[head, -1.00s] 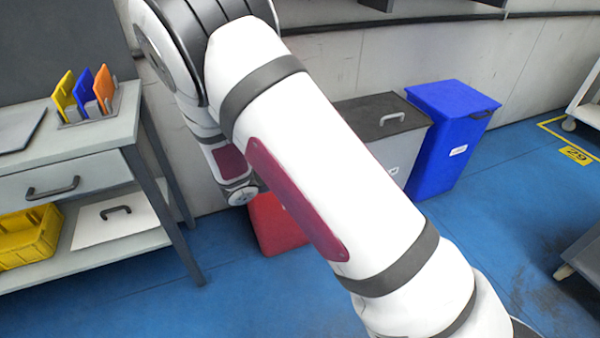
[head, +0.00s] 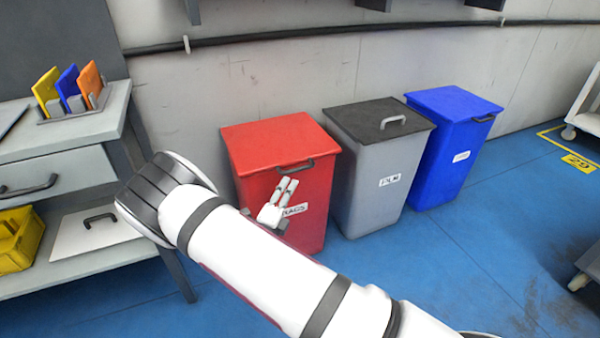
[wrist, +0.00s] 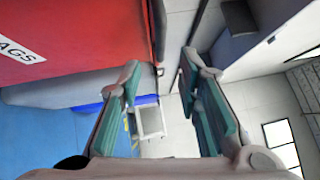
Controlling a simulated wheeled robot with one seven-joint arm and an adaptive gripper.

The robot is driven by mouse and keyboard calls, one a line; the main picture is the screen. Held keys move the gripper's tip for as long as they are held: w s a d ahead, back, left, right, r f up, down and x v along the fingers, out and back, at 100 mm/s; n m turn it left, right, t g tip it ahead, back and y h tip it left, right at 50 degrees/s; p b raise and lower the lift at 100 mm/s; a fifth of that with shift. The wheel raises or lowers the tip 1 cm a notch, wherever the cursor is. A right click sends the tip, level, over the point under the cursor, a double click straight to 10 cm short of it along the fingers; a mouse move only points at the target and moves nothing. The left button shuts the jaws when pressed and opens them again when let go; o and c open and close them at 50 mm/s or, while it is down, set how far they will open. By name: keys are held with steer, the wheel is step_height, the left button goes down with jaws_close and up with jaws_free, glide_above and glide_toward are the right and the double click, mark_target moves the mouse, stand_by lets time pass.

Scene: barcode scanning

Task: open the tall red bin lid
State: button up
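The tall red bin (head: 250,190) stands at the left of a row of bins in the head view. Its red lid (head: 275,138) lies flat and shut, with a dark handle (head: 296,167) at the front edge. My gripper (head: 286,184) is in front of the bin, fingers pointing up towards the handle, just below it in the picture. Contact cannot be told. In the wrist view my gripper (wrist: 160,62) is open, its two fingers apart, nothing clearly held. The red bin's face (wrist: 75,45) and part of its label fill the upper left there.
A grey bin (head: 365,180) with a dark lid and a blue bin (head: 440,165) stand to the right. A workbench (head: 120,115) with drawer and shelf is on the left. Blue floor (head: 430,270) in front of the bins is clear.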

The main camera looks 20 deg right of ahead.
mark_target(300, 169)
steer(key=b+x, duration=0.2)
steer(key=x, duration=0.7)
steer(key=shift+w+d+b, duration=0.25)
steer(key=shift+w+b, duration=0.05)
steer(key=shift+b, duration=0.1)
jaws_close()
